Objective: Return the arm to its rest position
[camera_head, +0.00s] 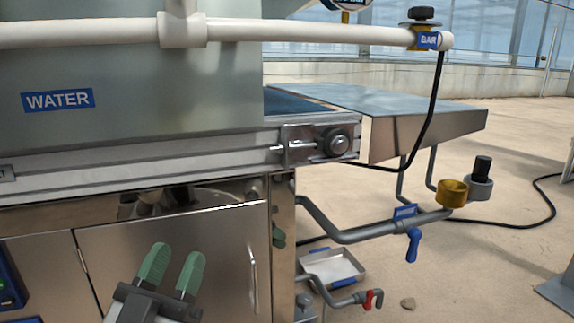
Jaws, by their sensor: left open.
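My left gripper (172,268) shows at the bottom left in the head view, with two green fingers pointing up. The fingers stand apart with nothing between them, so it is open and empty. It is in front of the steel cabinet door (200,240) under the machine. I cannot tell the exact gap between the fingers and the door. The rest of the left arm is cut off by the bottom edge. My right gripper is not in view.
The conveyor rail (190,165) runs above the gripper, below a panel with a WATER label (58,100). Pipes with a blue valve handle (413,245) and a red valve handle (375,299) stick out at right. A shallow metal tray (333,268) is near the floor. Open floor lies right.

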